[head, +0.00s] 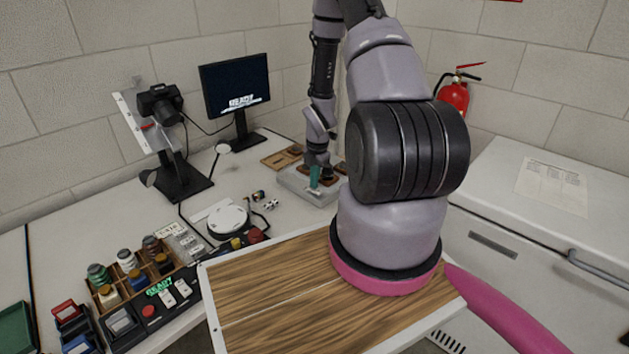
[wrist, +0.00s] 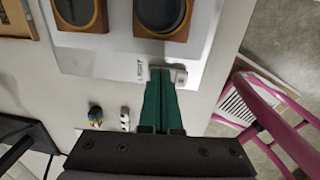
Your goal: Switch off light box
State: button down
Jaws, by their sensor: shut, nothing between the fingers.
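The light box (head: 290,181) is a pale flat box on the table in the head view, with wooden-framed round pieces on top. In the wrist view the light box (wrist: 118,56) fills the upper part. Its front edge carries the word LIGHT and a small pale switch (wrist: 179,77). My gripper (head: 314,184) has green fingers and points down at the box's front edge. In the wrist view my gripper (wrist: 160,73) is shut and empty, its tips between the lettering and the switch. I cannot tell whether they touch the switch. Whether the light is on is unclear.
A monitor (head: 236,90) and a camera on a stand (head: 160,104) stand at the back. A round white disc (head: 228,219) and small items lie left of the box. A wooden crate of jars (head: 127,277) is front left. A pink chair frame (wrist: 262,116) is right of the table.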

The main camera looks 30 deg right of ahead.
jog(key=shift+s, duration=0.1)
jog(key=shift+s+d+r, duration=0.15)
jog(key=shift+s+d, duration=0.05)
jog(key=shift+s, duration=0.45)
